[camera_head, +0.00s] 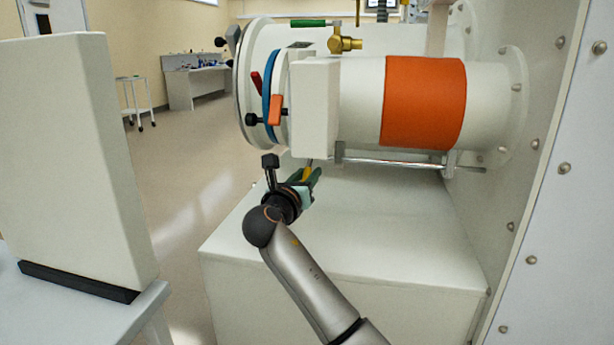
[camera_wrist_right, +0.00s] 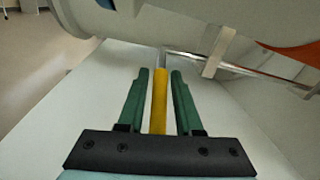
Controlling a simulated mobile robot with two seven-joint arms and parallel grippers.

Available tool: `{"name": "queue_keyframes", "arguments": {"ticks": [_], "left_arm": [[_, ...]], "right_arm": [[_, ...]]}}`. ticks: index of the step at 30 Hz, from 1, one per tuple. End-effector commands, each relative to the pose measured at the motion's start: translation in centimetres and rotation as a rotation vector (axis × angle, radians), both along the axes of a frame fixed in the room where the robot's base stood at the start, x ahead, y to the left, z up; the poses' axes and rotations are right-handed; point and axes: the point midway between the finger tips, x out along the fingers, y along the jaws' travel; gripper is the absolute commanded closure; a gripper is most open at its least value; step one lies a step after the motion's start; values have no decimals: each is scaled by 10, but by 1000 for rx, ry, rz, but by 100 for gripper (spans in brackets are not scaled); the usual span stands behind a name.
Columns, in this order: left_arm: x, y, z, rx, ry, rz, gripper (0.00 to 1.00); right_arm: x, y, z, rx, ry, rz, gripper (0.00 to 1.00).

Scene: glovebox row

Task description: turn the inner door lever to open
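A yellow-gripped lever (camera_wrist_right: 160,98) with a thin metal stem runs between my right gripper's green fingers in the right wrist view. In the head view its yellow part (camera_head: 306,174) shows just below the small white cylinder chamber. My right gripper (camera_head: 312,180) surrounds the lever, and it also shows in the right wrist view (camera_wrist_right: 160,90). A narrow gap shows on each side of the lever, so the fingers look open around it. Whether this is the inner door lever I cannot tell. My left gripper is not in view.
A white box surface (camera_head: 400,230) lies underneath. A white panel (camera_head: 70,160) stands at left.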

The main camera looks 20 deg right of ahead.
Motion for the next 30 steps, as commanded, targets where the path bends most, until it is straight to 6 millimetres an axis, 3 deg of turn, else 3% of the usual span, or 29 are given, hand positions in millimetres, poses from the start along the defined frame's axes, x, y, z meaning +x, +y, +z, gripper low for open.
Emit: {"name": "queue_keyframes", "arguments": {"ticks": [1,9,30], "left_arm": [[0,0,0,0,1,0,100],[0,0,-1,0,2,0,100],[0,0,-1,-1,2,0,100]], "right_arm": [[0,0,0,0,0,0,73],[0,0,0,0,0,0,100],[0,0,0,0,1,0,100]]}}
